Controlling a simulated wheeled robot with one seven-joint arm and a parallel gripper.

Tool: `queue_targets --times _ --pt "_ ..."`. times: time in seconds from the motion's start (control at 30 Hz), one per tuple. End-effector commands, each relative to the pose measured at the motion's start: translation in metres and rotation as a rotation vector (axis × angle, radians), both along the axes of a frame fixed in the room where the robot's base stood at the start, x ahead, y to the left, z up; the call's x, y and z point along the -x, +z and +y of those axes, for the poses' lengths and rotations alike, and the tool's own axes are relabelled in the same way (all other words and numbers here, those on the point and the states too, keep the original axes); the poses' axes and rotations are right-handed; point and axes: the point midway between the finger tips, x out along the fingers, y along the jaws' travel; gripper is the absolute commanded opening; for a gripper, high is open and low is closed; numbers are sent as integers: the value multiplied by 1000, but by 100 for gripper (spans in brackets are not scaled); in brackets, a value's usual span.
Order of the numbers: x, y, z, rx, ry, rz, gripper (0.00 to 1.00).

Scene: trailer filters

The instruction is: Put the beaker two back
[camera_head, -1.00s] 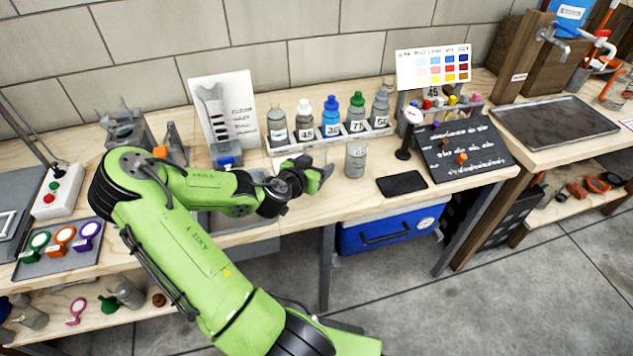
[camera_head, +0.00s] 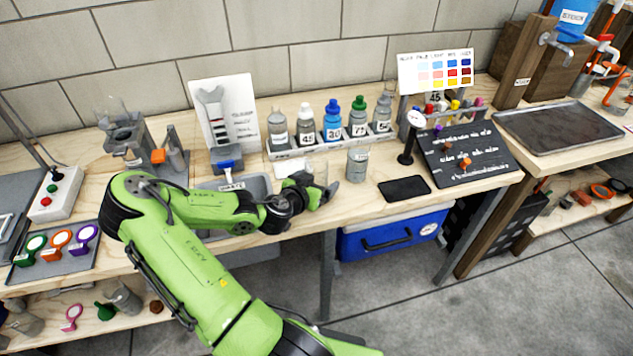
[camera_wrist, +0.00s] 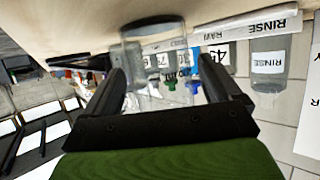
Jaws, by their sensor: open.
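A clear grey beaker (camera_head: 357,165) stands upright on the bench in front of the bottle rack. I cannot read a number on it. My gripper (camera_head: 328,188) is open and empty, low over the bench just left of the beaker, with its fingers pointing toward it. In the wrist view, the beaker (camera_wrist: 153,45) shows upside down between and beyond the two fingers of my gripper (camera_wrist: 155,85). I cannot tell whether the fingertips reach around it. Another clear vessel (camera_head: 113,107) stands on a grey device at the left.
The rack (camera_head: 330,146) of labelled bottles stands behind the beaker. A dark pad (camera_head: 404,188) and a black slanted board (camera_head: 466,155) are to its right. A grey basin (camera_head: 236,190) is under my forearm. The bench's front edge is close below my gripper.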

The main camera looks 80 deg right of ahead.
Motion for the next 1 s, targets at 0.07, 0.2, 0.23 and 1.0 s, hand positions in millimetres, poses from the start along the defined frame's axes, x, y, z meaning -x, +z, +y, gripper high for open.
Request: queue_targets --times 0.07,0.2,0.23,1.0 --pt "0 1 0 0 0 0 91" --pt "-4 8 12 0 2 -2 91" --pt "-6 10 18 1 3 -2 91" --pt "-24 49 93 -7 8 7 91"
